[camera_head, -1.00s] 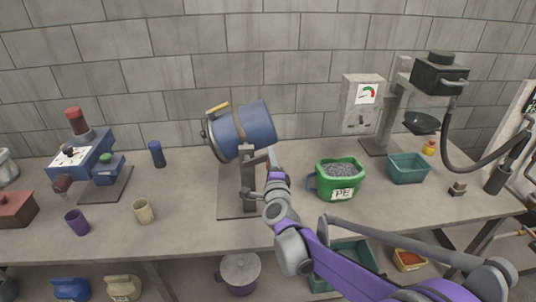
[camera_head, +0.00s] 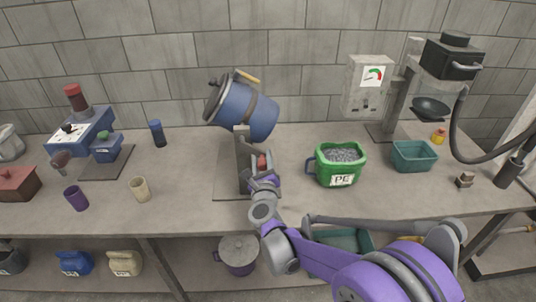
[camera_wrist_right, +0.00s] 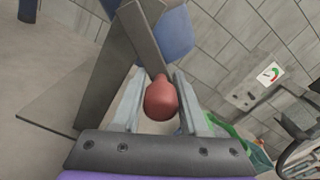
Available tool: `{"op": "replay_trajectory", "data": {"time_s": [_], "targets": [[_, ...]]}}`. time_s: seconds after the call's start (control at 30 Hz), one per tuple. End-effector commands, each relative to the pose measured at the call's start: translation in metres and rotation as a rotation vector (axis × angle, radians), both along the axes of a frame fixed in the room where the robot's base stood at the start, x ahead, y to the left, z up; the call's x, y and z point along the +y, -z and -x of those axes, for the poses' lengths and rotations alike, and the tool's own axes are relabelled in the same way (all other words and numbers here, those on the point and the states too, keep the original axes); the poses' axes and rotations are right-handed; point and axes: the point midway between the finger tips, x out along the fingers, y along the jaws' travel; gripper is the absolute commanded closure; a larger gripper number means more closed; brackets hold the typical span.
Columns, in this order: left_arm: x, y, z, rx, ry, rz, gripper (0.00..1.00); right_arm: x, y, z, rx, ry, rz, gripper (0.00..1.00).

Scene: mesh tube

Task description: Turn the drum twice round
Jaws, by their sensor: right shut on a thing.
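The blue drum (camera_head: 247,112) hangs tilted on its grey stand (camera_head: 243,165), with its lidded end up to the left and a yellow handle on its upper side. My right gripper (camera_head: 262,172) is at the front right of the stand. In the right wrist view its two fingers (camera_wrist_right: 160,103) are closed around a red knob (camera_wrist_right: 161,100) on a grey crank arm (camera_wrist_right: 142,38). The drum also shows there, partly cut off at the top (camera_wrist_right: 172,32). My left gripper is not in view.
A green bucket of grey pellets (camera_head: 341,165) stands right of the drum stand, with a teal tray (camera_head: 413,156) beyond it. A beige cup (camera_head: 139,189), purple cup (camera_head: 76,198) and blue cylinder (camera_head: 157,133) stand to the left.

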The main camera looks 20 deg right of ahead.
Motion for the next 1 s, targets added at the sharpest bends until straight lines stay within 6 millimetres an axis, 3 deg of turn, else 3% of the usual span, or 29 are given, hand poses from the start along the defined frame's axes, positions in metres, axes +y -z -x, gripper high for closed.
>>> {"op": "replay_trajectory", "data": {"time_s": [0.5,1.0], "targets": [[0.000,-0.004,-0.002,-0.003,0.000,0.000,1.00,0.026,0.020,-0.009,-0.137,-0.001,-0.472,1.00],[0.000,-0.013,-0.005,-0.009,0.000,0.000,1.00,0.049,0.026,-0.016,-0.244,0.001,-0.834,1.00]]}}
